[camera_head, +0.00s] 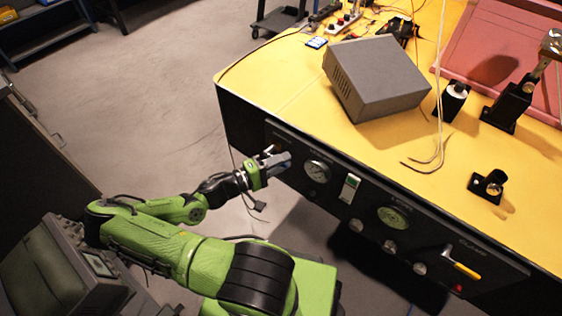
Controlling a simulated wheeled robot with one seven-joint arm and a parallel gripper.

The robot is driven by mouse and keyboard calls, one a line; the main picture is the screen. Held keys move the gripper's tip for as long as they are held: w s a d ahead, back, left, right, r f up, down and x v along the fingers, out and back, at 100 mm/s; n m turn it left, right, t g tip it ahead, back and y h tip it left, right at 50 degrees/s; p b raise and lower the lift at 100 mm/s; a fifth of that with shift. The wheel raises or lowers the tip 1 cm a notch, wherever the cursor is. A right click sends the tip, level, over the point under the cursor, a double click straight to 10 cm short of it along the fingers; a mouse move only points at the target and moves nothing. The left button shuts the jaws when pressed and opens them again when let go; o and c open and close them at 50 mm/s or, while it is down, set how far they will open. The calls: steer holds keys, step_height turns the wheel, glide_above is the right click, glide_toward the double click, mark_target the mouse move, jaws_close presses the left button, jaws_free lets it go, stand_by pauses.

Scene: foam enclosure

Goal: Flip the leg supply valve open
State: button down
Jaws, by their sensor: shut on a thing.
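My green arm reaches to the left end of the black front panel. My gripper (278,163) is at the panel, left of the white-faced gauge, with its jaws shut on a small valve fitting. A pale metal bit of this valve (272,148) shows just above the jaws. I take it as the leg supply valve; its label cannot be read. The jaws hide most of its handle, so I cannot tell its angle.
The panel (341,216) carries a round gauge (317,171), a green-faced dial (393,217), several knobs and a yellow-handled lever (463,268) at right. A grey box (376,78) sits on the yellow tabletop (280,92). The floor left of the table is clear.

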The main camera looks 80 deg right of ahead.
steer(key=c, duration=1)
jaws_free()
steer(key=shift+c, duration=0.2)
steer(key=v, duration=1.5)
steer(key=shift+w+a+p, duration=0.3)
steer(key=shift+p, duration=0.1)
